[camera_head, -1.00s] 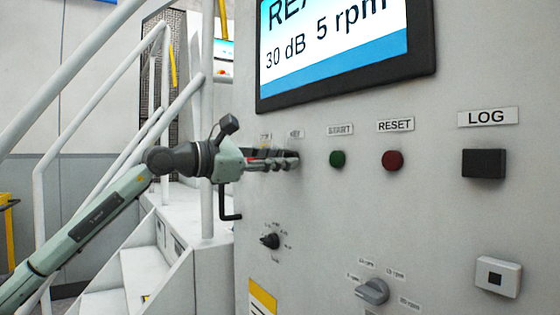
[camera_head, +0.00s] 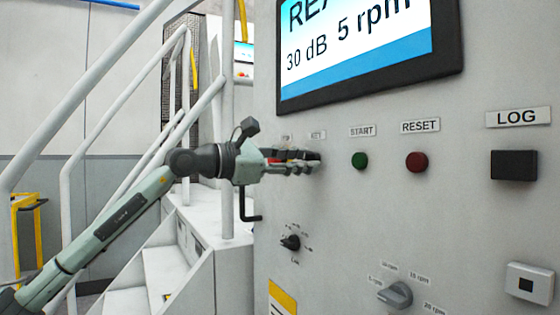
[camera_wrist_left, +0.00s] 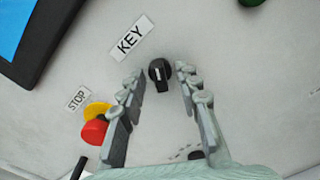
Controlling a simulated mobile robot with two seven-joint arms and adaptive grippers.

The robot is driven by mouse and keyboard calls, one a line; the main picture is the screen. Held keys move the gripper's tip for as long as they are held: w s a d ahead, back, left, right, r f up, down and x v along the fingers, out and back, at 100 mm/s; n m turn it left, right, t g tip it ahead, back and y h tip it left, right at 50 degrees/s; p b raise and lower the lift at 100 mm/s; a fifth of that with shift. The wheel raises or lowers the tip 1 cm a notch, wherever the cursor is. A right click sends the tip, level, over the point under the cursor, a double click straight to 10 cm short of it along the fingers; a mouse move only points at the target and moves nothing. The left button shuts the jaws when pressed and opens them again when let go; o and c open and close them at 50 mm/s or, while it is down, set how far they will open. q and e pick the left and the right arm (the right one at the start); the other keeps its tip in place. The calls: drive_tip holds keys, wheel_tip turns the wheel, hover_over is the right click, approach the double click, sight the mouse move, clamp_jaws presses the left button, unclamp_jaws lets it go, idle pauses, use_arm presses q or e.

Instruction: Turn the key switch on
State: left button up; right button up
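The key switch (camera_wrist_left: 160,74) is a small black knob with a pale mark, just below the KEY label (camera_wrist_left: 131,37) in the left wrist view. My left gripper (camera_wrist_left: 163,87) is open, with one finger on each side of the knob and a visible gap to both. In the head view the left gripper (camera_head: 312,162) reaches the panel under the KEY label (camera_head: 317,135), and its fingers hide the switch there. My right gripper is in neither view.
A red stop button with a yellow collar (camera_wrist_left: 95,127) sits close outside the left finger. The green START button (camera_head: 359,161) and red RESET button (camera_head: 416,162) are to the right. A black selector knob (camera_head: 290,242) is below. White stair rails (camera_head: 228,160) stand left of the panel.

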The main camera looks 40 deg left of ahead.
use_arm(q)
drive_tip(key=v, duration=1.1)
drive_tip(key=shift+s+a, duration=0.15)
drive_tip(key=shift+s, duration=0.2)
